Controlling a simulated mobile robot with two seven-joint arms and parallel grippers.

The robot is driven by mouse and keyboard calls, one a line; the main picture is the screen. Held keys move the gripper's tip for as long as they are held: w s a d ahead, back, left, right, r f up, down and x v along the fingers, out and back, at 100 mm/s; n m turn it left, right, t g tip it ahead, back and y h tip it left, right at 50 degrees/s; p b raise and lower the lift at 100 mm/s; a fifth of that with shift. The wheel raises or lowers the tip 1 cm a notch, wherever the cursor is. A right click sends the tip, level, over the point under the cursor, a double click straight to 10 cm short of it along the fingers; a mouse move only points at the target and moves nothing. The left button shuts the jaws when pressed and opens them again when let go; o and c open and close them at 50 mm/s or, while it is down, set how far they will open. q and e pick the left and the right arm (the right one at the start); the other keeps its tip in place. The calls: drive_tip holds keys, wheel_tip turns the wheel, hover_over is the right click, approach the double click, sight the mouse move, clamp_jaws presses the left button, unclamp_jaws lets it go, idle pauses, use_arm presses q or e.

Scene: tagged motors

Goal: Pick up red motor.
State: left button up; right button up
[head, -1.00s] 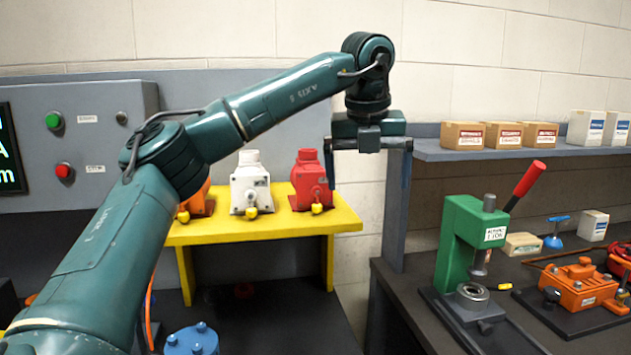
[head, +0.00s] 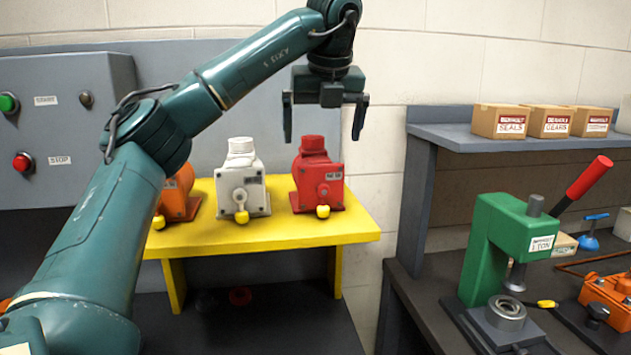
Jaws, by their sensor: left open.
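The red motor (head: 318,180) stands upright at the right end of the yellow stand (head: 270,234), with a small yellow tag at its front foot. A white motor (head: 241,187) stands to its left, and an orange motor (head: 178,192) is farther left, partly hidden by my left arm. My left gripper (head: 325,118) points down with its fingers wide apart and nothing between them. In the picture it is above the red motor's top, slightly to the right. I cannot tell how near in depth it is. My right gripper does not show.
A grey panel with green and red buttons (head: 60,130) stands at the left. At the right are a shelf (head: 470,139) with several boxes and a bench with a green press (head: 505,245) that has a red lever. The stand's front right is clear.

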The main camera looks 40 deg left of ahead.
sight(316, 156)
use_arm(q)
drive_tip(key=x, duration=0.3)
drive_tip(key=shift+w+f, duration=0.1)
drive_tip(key=shift+f, duration=0.1)
drive_tip(key=x, duration=0.4)
drive_tip(key=shift+a+f, duration=0.2)
drive_tip(key=shift+a, duration=0.3)
drive_tip(key=shift+f, duration=0.35)
drive_tip(key=c, duration=2)
drive_tip(key=shift+a+r, duration=0.1)
drive_tip(key=shift+r, duration=0.15)
drive_tip(key=shift+c, duration=0.2)
